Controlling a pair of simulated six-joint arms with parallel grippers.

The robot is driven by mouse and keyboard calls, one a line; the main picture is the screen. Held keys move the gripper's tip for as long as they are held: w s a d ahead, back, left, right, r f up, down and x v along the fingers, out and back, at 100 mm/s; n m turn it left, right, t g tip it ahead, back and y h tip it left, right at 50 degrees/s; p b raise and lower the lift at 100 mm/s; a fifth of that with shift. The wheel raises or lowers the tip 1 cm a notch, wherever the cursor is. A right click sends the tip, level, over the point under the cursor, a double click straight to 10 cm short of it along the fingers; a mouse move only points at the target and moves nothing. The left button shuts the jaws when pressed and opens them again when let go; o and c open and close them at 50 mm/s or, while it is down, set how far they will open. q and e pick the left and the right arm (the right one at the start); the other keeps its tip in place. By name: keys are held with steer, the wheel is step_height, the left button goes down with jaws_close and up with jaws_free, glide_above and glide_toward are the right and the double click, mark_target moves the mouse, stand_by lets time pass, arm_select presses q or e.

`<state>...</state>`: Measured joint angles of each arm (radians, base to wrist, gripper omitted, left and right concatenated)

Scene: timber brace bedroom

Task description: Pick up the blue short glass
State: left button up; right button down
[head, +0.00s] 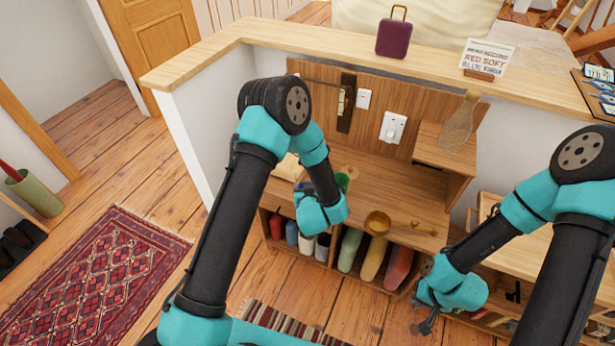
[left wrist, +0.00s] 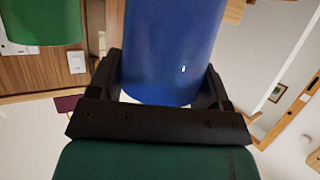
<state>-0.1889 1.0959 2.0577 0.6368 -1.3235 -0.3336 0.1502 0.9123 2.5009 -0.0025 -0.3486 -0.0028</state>
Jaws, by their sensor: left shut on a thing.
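The blue short glass (left wrist: 172,45) fills the upper middle of the left wrist view. My left gripper (left wrist: 165,78) has a finger on each side of it and is shut on it. A green cup (head: 343,181) shows just behind that wrist, and a green thing (left wrist: 42,22) shows at the upper left of the left wrist view. My right gripper (head: 428,322) is low on the right, apart from the glass; its finger gap is unclear.
The wooden desk (head: 400,185) holds a brass bowl (head: 377,222) and small brass pieces (head: 424,229). Cubbies below hold several bottles (head: 349,250). A purple case (head: 394,36) and a lettered sign (head: 486,58) stand on the ledge behind. A raised shelf (head: 446,147) bounds the desk's right.

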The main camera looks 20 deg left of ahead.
arm_select(q)
steer(key=shift+s+d+r, duration=0.1)
steer(key=shift+s+d, duration=0.15)
steer(key=shift+s, duration=0.6)
steer(key=shift+s+d+r, duration=0.1)
steer(key=shift+s+d, duration=0.15)
steer(key=shift+s, duration=0.55)
steer(key=shift+s+d+r, duration=0.1)
steer(key=shift+s+d, duration=0.15)
steer(key=shift+s, duration=0.6)
